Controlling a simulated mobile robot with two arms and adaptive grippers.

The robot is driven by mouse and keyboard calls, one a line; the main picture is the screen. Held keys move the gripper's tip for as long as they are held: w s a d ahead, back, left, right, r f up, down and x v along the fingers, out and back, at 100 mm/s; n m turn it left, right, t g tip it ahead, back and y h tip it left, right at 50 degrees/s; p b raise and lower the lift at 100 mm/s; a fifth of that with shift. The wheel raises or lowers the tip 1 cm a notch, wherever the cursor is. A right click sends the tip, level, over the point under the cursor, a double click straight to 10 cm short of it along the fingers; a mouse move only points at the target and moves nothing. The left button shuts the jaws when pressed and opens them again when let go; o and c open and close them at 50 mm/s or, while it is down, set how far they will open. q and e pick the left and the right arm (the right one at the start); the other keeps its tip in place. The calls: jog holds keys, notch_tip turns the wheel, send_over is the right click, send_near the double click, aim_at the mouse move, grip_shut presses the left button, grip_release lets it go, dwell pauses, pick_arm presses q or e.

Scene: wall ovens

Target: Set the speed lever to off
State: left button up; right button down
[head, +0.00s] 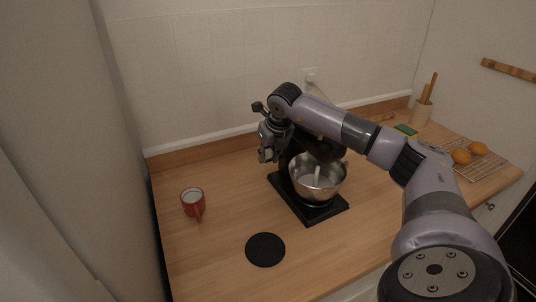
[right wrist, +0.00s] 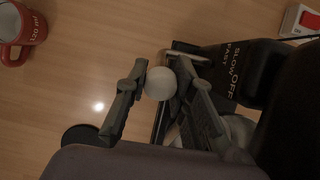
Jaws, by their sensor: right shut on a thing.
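A black stand mixer (head: 325,148) with a steel bowl (head: 318,182) stands on the wooden counter, partly hidden behind my right arm. In the right wrist view, the speed lever's round white knob (right wrist: 160,83) sits between the two fingers of my right gripper (right wrist: 157,90), which is shut on it. The words slow, off and fast (right wrist: 234,68) show on the dark mixer side beside the gripper. In the head view my right gripper (head: 268,152) is at the mixer's left side, and the knob cannot be made out there. My left gripper is not in view.
A wire rack (head: 490,165) with oranges (head: 461,156) and a utensil holder (head: 421,113) are at the right. The counter's front left is mostly clear.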

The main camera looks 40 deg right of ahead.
dwell(0.3)
jog(key=shift+w+r+p, duration=0.15)
jog(key=shift+r+p, duration=0.1)
jog(key=shift+p, duration=0.35)
jog(key=p, duration=0.1)
jog(key=g+p, duration=0.1)
jog(key=shift+w+d+r+g+y+p, duration=0.1)
jog(key=shift+w+r+g+y+p, duration=0.2)
jog(key=shift+w+p, duration=0.05)
jog(key=shift+w+d+g+p, duration=0.1)
jog(key=shift+w+g+p, duration=0.3)
jog(key=shift+g+p, duration=0.4)
jog(key=shift+w+d+g+y, duration=0.1)
jog(key=shift+w+g+y, duration=0.2)
jog(key=shift+g, duration=0.2)
jog(key=shift+w+g, duration=0.1)
jog(key=shift+g, duration=0.2)
jog(key=shift+w+d+g, duration=0.15)
jog(key=shift+w+g, duration=0.05)
jog(key=shift+g, duration=0.3)
jog(key=c, duration=1.3)
grip_release()
jog(key=shift+f, duration=0.1)
jog(key=shift+c, duration=0.2)
